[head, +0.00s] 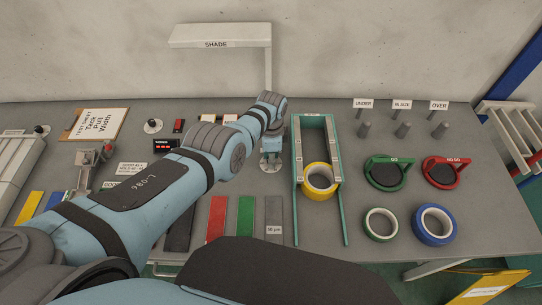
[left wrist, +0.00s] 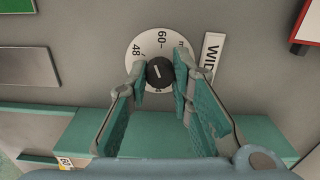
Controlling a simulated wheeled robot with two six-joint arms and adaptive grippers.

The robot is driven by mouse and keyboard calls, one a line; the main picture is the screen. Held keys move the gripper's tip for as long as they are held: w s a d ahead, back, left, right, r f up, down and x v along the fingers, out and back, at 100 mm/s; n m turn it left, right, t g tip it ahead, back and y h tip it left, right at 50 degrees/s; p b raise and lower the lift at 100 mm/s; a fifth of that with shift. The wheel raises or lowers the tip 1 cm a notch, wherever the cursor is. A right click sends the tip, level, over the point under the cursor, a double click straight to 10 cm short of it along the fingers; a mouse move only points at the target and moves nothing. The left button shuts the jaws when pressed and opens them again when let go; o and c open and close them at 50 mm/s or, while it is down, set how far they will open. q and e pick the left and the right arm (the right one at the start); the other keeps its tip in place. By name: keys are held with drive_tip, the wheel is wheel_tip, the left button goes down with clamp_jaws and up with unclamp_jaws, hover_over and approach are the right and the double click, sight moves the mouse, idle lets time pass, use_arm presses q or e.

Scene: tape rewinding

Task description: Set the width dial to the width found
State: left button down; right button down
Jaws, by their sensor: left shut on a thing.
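The width dial is a white round plate (left wrist: 147,45) with a black knob (left wrist: 160,72) at its middle. The numbers 48 and 60 show on it, and a label partly reading "WID" (left wrist: 212,58) stands beside it. My left gripper (left wrist: 161,82) is shut on the knob, one finger on each side. The knob bears a short white line, but I cannot tell exactly which number it points to. In the head view my left gripper (head: 271,150) reaches down over the dial plate (head: 270,167) and hides the knob. My right gripper is not in view.
A green-railed frame (head: 297,170) with a yellow tape roll (head: 319,181) stands right of the dial. Green-edged (head: 381,223) and blue (head: 435,224) rolls lie further right, below GO (head: 390,172) and NO GO (head: 447,172) holders. Coloured strips lie in front; a shade lamp (head: 220,36) stands behind.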

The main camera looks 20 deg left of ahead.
use_arm(q)
drive_tip(key=shift+w, duration=0.1)
idle(0.4)
drive_tip(key=c, duration=1.4)
unclamp_jaws()
drive_tip(key=shift+r, duration=0.15)
drive_tip(key=shift+r, duration=0.25)
wheel_tip(320, 180, up, 11)
drive_tip(key=shift+r, duration=0.15)
